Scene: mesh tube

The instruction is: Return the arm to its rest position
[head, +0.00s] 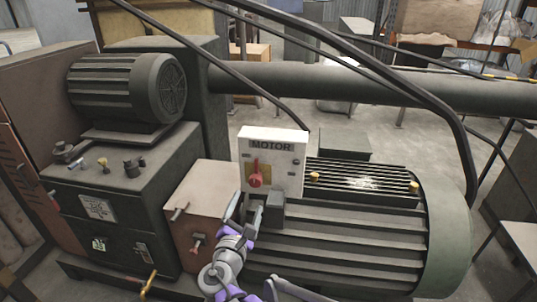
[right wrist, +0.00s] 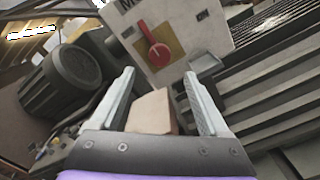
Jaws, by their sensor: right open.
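My right gripper (head: 245,210) is open and empty in the head view, just below the front of a white motor switch box (head: 293,160). The box carries a red rotary knob (head: 256,180) on a yellow plate, its handle pointing roughly up. In the right wrist view both fingers of my right gripper (right wrist: 159,82) stand apart, with a gap between them and the red knob (right wrist: 158,54). The word ON shows at the right of the switch box (right wrist: 215,35); the left label is too blurred to read. My left gripper is not in view.
A large green ribbed motor (head: 335,240) lies right of my right gripper. A brown box (head: 200,195) with small levers stands close on the left. A dark machine cabinet (head: 150,200) bears a smaller motor (head: 120,88). A thick pipe (head: 340,82) and black cables cross behind and above.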

